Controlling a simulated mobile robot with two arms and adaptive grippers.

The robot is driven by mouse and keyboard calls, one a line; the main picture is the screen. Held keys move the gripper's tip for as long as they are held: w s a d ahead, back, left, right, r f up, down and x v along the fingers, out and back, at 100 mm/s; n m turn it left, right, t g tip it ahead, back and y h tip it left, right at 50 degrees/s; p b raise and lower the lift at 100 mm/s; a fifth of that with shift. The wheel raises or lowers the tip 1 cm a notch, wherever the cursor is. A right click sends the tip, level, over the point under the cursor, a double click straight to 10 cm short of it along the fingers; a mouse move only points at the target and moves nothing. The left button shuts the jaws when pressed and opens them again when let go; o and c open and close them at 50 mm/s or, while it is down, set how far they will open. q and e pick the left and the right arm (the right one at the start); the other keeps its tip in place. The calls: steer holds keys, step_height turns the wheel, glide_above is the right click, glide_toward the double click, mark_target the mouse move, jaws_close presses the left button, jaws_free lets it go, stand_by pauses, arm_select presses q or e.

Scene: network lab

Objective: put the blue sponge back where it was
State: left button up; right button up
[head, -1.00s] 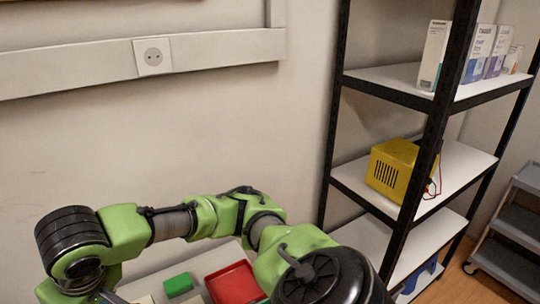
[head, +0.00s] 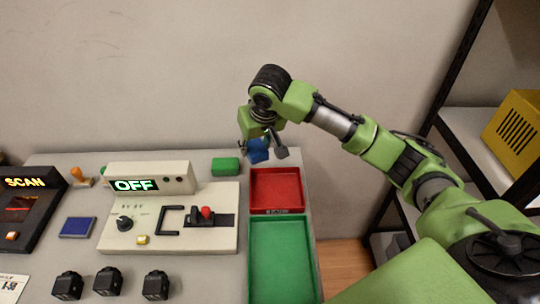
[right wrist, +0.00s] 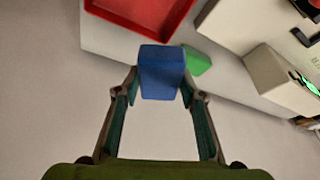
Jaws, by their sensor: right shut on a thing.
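The blue sponge (head: 257,155) is held in my right gripper (head: 262,147), up near the back edge of the table, behind the red tray and right of the green block. In the right wrist view the sponge (right wrist: 162,72) sits between the two fingertips, which are closed on its sides. From there it overlaps the table's edge, with the red tray (right wrist: 145,14) and the green block (right wrist: 197,61) beyond it. The sponge looks clear of the tabletop. My left gripper is not in view.
The red tray (head: 276,206) and a green tray (head: 283,265) line the table's right side. The green block (head: 225,166) lies behind a control panel (head: 180,232) reading OFF. A blue pad (head: 77,227) and several black cubes lie left. A shelf (head: 470,150) stands right.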

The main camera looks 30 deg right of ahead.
steer(key=w+d+f, duration=0.1)
steer(key=d+f, duration=0.1)
steer(key=w+d+f, duration=0.2)
steer(key=f, duration=0.1)
steer(key=w+d+f, duration=0.2)
steer(key=d, duration=0.1)
steer(key=shift+w+f, duration=0.1)
steer(key=shift+f, duration=0.15)
step_height(320, 180, down, 3)
steer(key=shift+w+d+f+p, duration=0.1)
steer(key=shift+d+f+p, duration=0.05)
steer(key=shift+p, duration=0.25)
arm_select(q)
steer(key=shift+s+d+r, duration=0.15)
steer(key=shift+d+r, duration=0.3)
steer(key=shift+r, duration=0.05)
arm_select(e)
steer(key=shift+f, duration=0.2)
steer(key=o, duration=1)
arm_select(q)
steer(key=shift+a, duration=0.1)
